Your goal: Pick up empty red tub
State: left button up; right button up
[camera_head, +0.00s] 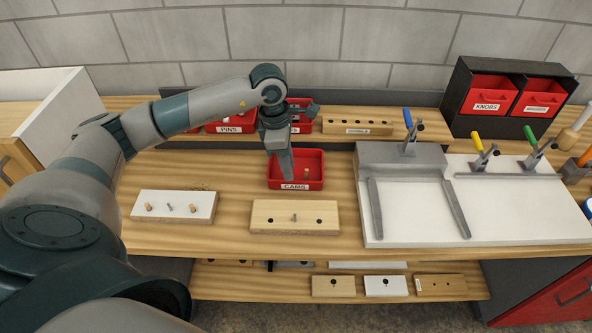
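A red tub labelled CAMS (314,160) stands on the wooden bench near the middle, with a small wooden piece (306,174) inside it. My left gripper (287,176) points down at the left part of this tub, its tip over or inside it. Its fingers overlap in this view, so I cannot tell whether they are open or touching the tub. A red tub labelled PINS (231,124) and another red tub (300,120) stand farther back, partly hidden by my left arm. I cannot see whether these are empty. My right gripper is out of view.
In front lie a white board (174,205) with pegs and a wooden board (295,218). A white fixture plate (420,215) with toggle clamps is at right. A dark rack (462,85) with red bins stands behind it. Several blocks lie on a lower shelf (300,285).

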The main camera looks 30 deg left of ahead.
pick_arm(q)
jog(key=shift+w+d+f+p, duration=0.1)
jog(key=shift+d+f+p, duration=0.3)
jog(key=shift+f+p, duration=0.55)
jog(key=shift+w+d+f+p, duration=0.15)
jog(key=shift+d+f+p, duration=0.05)
jog(key=shift+f+p, duration=0.55)
jog(key=shift+f, duration=0.85)
grip_shut()
